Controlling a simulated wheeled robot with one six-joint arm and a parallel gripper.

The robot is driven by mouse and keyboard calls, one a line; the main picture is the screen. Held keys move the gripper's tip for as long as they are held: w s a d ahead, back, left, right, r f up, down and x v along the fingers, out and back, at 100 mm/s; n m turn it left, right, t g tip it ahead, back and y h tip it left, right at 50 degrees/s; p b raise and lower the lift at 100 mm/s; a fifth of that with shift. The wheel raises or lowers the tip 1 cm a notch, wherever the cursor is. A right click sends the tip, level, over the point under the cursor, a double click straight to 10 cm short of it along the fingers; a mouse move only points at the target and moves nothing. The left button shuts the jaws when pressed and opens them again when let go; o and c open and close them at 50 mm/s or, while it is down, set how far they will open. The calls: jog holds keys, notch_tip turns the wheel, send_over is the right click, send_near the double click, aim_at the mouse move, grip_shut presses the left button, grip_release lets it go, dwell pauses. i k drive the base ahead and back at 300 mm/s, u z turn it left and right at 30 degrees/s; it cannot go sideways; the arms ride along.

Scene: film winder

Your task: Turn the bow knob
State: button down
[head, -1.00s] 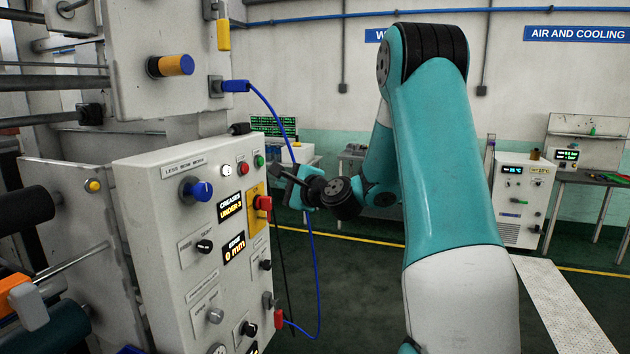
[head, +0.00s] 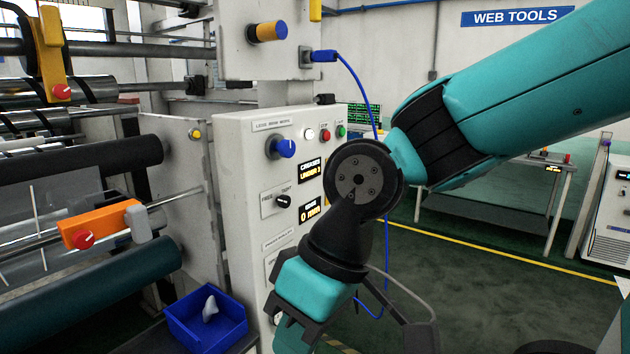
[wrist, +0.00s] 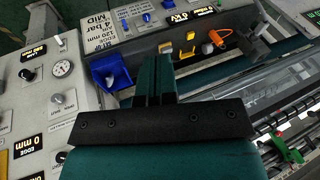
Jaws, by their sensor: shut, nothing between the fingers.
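The bow knob is a blue round knob (head: 282,147) on the upper part of the light grey panel, under a label that appears to read LESS BOW MORE. It stands clear of my arm, and I cannot make it out in the wrist view. My gripper shows in the wrist view (wrist: 155,75) as two dark teal fingers lying together with nothing between them. In the head view my wrist hangs in front of the panel's lower right, below the bow knob. The fingertips cannot be made out there.
A black knob (head: 283,201) sits below the bow knob. Display boxes (head: 311,167) and small buttons (head: 325,134) are beside it. A blue cable (head: 372,105) hangs right of the panel. A blue bin (head: 206,322) stands lower left, near rollers and an orange block (head: 100,224).

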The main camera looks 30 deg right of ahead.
aim_at(286, 148)
jog(key=k, duration=1.2)
jog(key=z, duration=0.6)
jog(key=i, duration=1.55)
jog(key=u, duration=0.35)
